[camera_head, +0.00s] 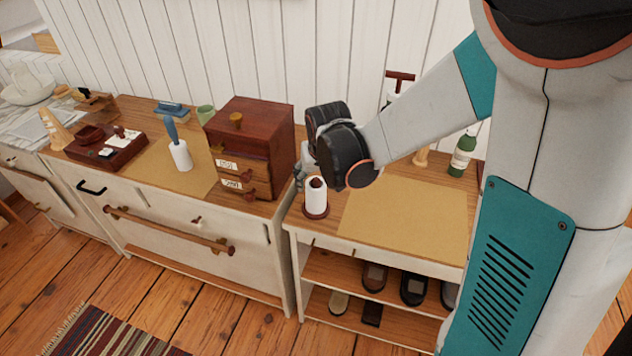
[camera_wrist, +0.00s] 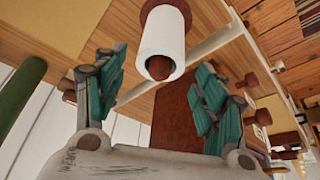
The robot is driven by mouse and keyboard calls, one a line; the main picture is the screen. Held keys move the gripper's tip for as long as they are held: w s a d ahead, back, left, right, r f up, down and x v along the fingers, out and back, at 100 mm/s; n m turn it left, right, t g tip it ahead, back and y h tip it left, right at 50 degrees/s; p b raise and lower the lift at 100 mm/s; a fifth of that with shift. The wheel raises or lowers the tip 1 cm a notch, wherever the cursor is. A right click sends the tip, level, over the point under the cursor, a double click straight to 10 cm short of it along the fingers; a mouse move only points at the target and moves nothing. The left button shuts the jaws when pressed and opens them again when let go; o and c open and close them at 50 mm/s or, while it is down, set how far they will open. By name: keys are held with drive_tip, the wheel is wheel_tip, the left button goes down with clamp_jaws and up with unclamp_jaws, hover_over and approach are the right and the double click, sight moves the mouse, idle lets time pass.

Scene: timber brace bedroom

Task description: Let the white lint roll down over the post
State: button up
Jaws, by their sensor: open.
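The white lint roll (camera_head: 315,194) stands upright on the small shoe cabinet's top, around a brown post with a round brown base (camera_head: 316,212). In the wrist view the white roll (camera_wrist: 162,37) is seen end-on, with the brown post's tip (camera_wrist: 160,67) showing inside its near end and part of the base (camera_wrist: 166,5) beyond. My gripper (camera_wrist: 161,72) is open, its teal-padded fingers apart on either side of the roll's near end, with no visible contact. In the head view my wrist hides most of the gripper, just behind and above the roll.
A dark red drawer box (camera_head: 255,130) stands close left of the roll. A tan mat (camera_head: 405,215) lies clear to its right. A green bottle (camera_head: 462,153) stands at the back right. A blue-handled white roller (camera_head: 180,153) stands on the left cabinet. Shoes fill the shelves below.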

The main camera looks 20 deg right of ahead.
drive_tip(key=v, duration=0.8)
drive_tip(key=shift+s, duration=0.1)
drive_tip(key=s+r+n+t, duration=0.1)
drive_tip(key=s+r, duration=0.5)
drive_tip(key=s, duration=1.2)
drive_tip(key=shift+s+d+t, duration=0.2)
drive_tip(key=shift+s+t, duration=0.05)
drive_tip(key=shift+t, duration=0.55)
